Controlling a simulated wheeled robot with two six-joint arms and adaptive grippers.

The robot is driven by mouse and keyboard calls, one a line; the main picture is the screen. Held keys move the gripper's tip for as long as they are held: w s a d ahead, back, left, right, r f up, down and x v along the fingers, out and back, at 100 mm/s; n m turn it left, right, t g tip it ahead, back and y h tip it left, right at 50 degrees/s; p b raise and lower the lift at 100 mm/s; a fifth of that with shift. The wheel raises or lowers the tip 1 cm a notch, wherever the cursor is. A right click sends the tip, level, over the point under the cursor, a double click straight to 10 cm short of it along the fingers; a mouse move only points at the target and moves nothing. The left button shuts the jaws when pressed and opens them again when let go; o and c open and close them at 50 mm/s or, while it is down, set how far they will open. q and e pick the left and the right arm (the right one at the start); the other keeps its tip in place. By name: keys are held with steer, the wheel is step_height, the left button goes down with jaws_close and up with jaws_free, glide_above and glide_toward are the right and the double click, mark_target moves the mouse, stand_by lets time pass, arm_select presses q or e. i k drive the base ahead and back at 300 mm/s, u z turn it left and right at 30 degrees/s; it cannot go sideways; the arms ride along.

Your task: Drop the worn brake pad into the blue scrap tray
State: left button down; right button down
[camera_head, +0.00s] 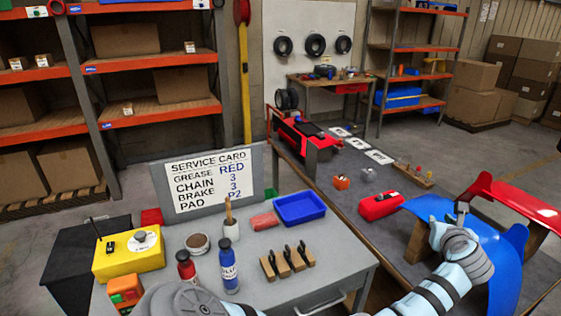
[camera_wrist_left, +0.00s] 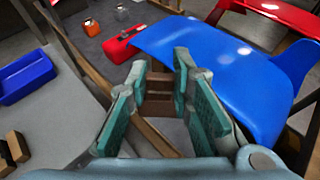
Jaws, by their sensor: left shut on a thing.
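The blue scrap tray (camera_head: 300,221) stands at the back right of the grey bench (camera_head: 330,258). It looks empty, and it is at the left edge of the left wrist view (camera_wrist_left: 27,87). My left gripper (camera_head: 462,208) is right of the bench, beside the blue bodywork panel (camera_head: 508,250), well away from the tray. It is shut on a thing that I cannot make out. A brown block (camera_wrist_left: 158,84) shows between its fingers (camera_wrist_left: 160,72); I cannot tell whether it is held or behind them. I cannot pick out the worn brake pad for sure. My right gripper is not seen.
A rack of brown blocks with black parts (camera_head: 286,262), a blue bottle (camera_head: 229,266), a red bottle (camera_head: 187,268) and a yellow box (camera_head: 128,256) stand on the bench. A service card (camera_head: 211,180) stands behind. A red case (camera_head: 380,205) lies on the kart stand beyond a gap.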

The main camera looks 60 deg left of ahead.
mark_target(296, 214)
steer(key=u, duration=0.8)
steer(key=i, duration=0.85)
steer(key=u, duration=0.1)
